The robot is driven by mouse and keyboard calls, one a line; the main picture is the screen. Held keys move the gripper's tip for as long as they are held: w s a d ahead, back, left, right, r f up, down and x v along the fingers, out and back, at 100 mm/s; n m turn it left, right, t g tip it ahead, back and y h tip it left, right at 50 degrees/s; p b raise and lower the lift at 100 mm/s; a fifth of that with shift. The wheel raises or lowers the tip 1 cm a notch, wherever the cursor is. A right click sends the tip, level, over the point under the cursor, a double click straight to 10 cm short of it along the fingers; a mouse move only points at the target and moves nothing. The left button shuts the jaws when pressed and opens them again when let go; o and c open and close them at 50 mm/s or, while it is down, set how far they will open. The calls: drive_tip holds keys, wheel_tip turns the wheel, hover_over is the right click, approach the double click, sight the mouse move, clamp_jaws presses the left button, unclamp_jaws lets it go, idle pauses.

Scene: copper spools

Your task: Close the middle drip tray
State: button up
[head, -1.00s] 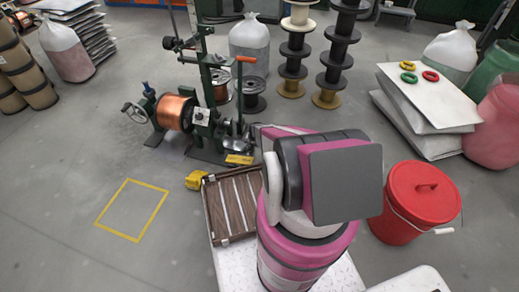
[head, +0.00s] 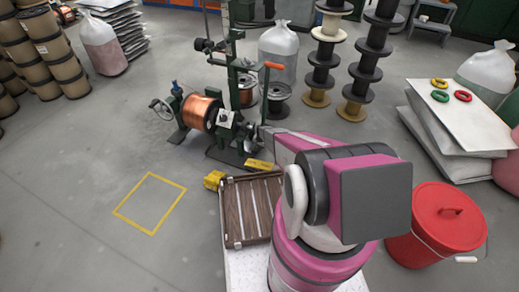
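No drip tray can be made out with certainty in the head view. A green winding machine (head: 240,85) with a copper spool (head: 200,112) stands upper left of my arm. Its lower right part is partly covered by my arm. My pink and dark grey arm fills the lower right middle, its pink forearm pointing up and left towards the machine's base. My gripper does not show.
A red lidded bucket (head: 437,222) stands to the right. Grey floor is clear around the yellow floor square (head: 150,203).

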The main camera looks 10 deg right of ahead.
drive_tip(key=shift+o, duration=0.3)
drive_tip(key=shift+r, duration=0.1)
drive_tip(key=shift+s+d+r, duration=0.1)
drive_tip(key=shift+r, duration=0.15)
wheel_tip(320, 180, up, 10)
drive_tip(key=d, duration=0.1)
drive_tip(key=shift+s+d, duration=0.2)
drive_tip(key=shift+s, duration=0.2)
drive_tip(key=s+r+n, duration=0.3)
drive_tip(key=s+r, duration=1.3)
drive_tip(key=r, duration=0.5)
drive_tip(key=s+a+r+n+g+h, duration=0.1)
drive_tip(key=s+r+n, duration=0.2)
drive_tip(key=s+r, duration=1.4)
wheel_tip(320, 180, up, 4)
drive_tip(key=shift+s+a+r+h, duration=0.1)
drive_tip(key=shift+s+a+h, duration=0.2)
